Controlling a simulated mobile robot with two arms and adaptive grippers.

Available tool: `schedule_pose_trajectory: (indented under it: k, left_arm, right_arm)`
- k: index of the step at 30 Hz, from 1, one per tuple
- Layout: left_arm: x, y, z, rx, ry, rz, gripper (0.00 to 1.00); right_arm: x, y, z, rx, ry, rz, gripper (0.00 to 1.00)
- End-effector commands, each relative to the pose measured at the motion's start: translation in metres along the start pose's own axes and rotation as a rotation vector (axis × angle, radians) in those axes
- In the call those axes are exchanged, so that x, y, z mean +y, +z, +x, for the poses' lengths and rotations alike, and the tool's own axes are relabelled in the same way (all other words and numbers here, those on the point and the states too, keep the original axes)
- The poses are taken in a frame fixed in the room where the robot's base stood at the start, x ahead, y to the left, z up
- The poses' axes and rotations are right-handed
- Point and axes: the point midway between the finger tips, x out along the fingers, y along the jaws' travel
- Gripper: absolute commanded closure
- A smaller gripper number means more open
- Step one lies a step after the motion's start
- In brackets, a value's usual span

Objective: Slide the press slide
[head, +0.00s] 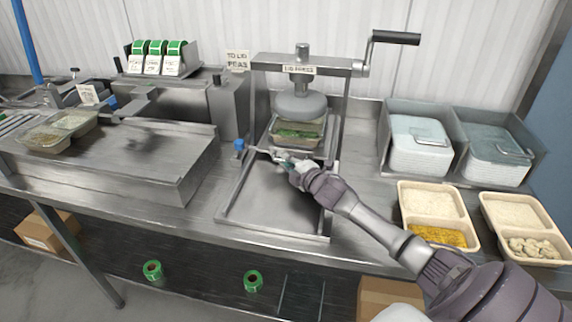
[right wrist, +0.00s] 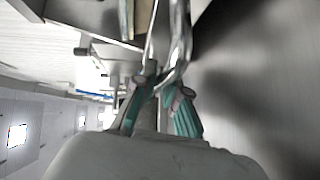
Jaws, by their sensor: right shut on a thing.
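The lid press (head: 302,68) stands at the middle back of the counter, with its round press head (head: 300,107) above a filled container (head: 298,131). The container sits on the press slide, under or just in front of the head. A thin metal slide handle (head: 258,150) runs along the slide's front, with a blue knob (head: 239,145) near its left end. My right gripper (head: 285,161) is shut on the slide handle. In the right wrist view the teal fingers (right wrist: 158,100) close around the metal bar. My left gripper is not in view.
The bare metal press bed (head: 275,205) lies in front of the handle. Lid bins (head: 418,147) and open rice containers (head: 432,203) stand to the right. A metal conveyor-like bench (head: 150,150) and a filled container (head: 50,137) stand to the left.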

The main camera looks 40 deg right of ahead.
Motion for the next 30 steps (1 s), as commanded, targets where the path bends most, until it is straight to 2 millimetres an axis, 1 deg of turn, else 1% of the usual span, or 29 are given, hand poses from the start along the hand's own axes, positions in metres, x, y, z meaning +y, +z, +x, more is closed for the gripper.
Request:
schedule_pose_trajectory:
  k: [10,15,16,20,21,30]
  left_arm:
    - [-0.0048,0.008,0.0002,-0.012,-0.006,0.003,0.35]
    - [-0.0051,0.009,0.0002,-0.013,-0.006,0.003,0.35]
    - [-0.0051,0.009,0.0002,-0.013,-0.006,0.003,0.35]
    - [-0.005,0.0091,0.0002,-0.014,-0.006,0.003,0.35]
    - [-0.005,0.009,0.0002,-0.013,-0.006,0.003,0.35]
    - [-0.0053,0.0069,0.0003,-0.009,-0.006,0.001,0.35]
  right_arm:
    - [0.002,0.0031,0.0023,-0.002,0.002,-0.001,1.0]
    - [0.0031,0.0036,0.0024,-0.003,0.003,-0.001,1.0]
    - [0.0032,0.0037,0.0024,-0.003,0.004,-0.001,0.86]
    - [0.0028,0.0033,0.0023,-0.003,0.003,-0.001,0.64]
    - [0.0025,0.0031,0.0023,-0.002,0.003,-0.001,0.63]
    - [0.0004,0.0021,0.0006,0.0,0.0,-0.001,0.63]
